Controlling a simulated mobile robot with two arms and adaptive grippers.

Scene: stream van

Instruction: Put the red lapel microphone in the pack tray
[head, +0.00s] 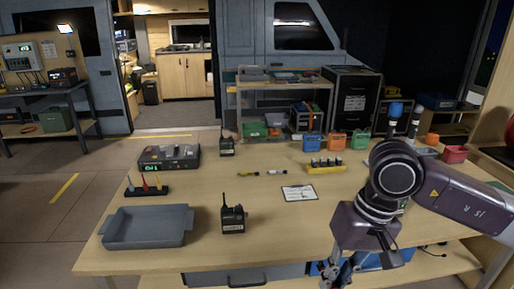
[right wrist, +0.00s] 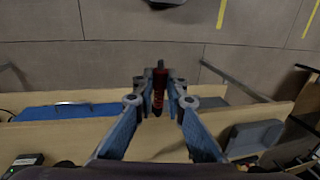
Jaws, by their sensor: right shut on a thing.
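My right gripper (head: 338,276) hangs at the table's near edge, right of centre in the head view, its tips partly cut off at the bottom. In the right wrist view its blue fingers (right wrist: 159,90) are closed on a slim red and dark piece, which I take to be the red lapel microphone (right wrist: 158,92). The microphone is not clear in the head view. The grey pack tray (head: 147,241) lies at the table's front left and looks empty, well left of the right gripper. My left gripper is not in view.
A black radio (head: 232,219) stands right of the tray. Behind the tray are a dark stand with coloured upright pieces (head: 147,191) and a grey device (head: 169,156). A white card (head: 299,193) lies mid-table. Small coloured bins (head: 336,141) line the back. Clear tabletop lies between radio and right arm.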

